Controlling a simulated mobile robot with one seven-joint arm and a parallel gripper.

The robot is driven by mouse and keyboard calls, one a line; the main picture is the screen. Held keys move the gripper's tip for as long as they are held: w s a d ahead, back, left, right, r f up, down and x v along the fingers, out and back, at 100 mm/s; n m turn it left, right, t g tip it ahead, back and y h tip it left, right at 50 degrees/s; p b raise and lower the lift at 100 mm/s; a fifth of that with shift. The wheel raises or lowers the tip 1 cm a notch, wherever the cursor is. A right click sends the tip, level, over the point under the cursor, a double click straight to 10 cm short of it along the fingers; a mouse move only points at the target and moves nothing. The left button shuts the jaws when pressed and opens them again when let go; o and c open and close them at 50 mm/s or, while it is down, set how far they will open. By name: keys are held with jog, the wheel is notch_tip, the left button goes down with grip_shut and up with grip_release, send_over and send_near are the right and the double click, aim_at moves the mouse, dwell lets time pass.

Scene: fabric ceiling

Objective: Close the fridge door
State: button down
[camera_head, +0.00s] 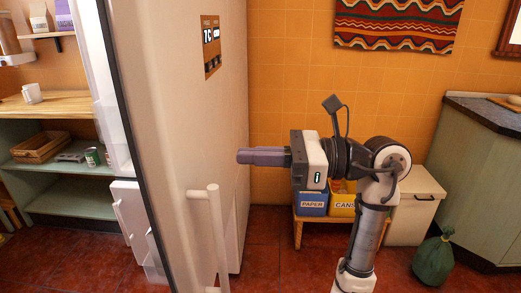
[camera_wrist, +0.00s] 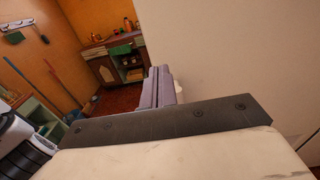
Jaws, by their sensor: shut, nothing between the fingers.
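The fridge door (camera_head: 165,120) is a tall white panel standing open on the left of the head view. Its outer face is turned to the right, and its dark-edged inner side with clear bins is turned to the left. It has a display panel (camera_head: 211,47) near the top and a white bar handle (camera_head: 217,235) lower down. My gripper (camera_head: 240,156) is shut and empty, pointing left at the door's outer face, above and right of the handle. In the wrist view, my fingers (camera_wrist: 158,88) are together beside a large pale surface (camera_wrist: 230,60). I cannot tell whether they touch it.
Green shelves (camera_head: 65,170) stand beyond the door on the left. Paper and cans bins (camera_head: 313,203), a white bin (camera_head: 413,207), a green bag (camera_head: 433,260) and a counter (camera_head: 485,180) stand on the right.

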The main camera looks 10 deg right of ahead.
aim_at(176, 154)
jog(key=p+x, duration=0.2)
jog(key=x, duration=0.7)
jog(key=shift+w+a, duration=0.15)
jog(key=shift+a, duration=0.2)
jog(key=shift+a, duration=0.1)
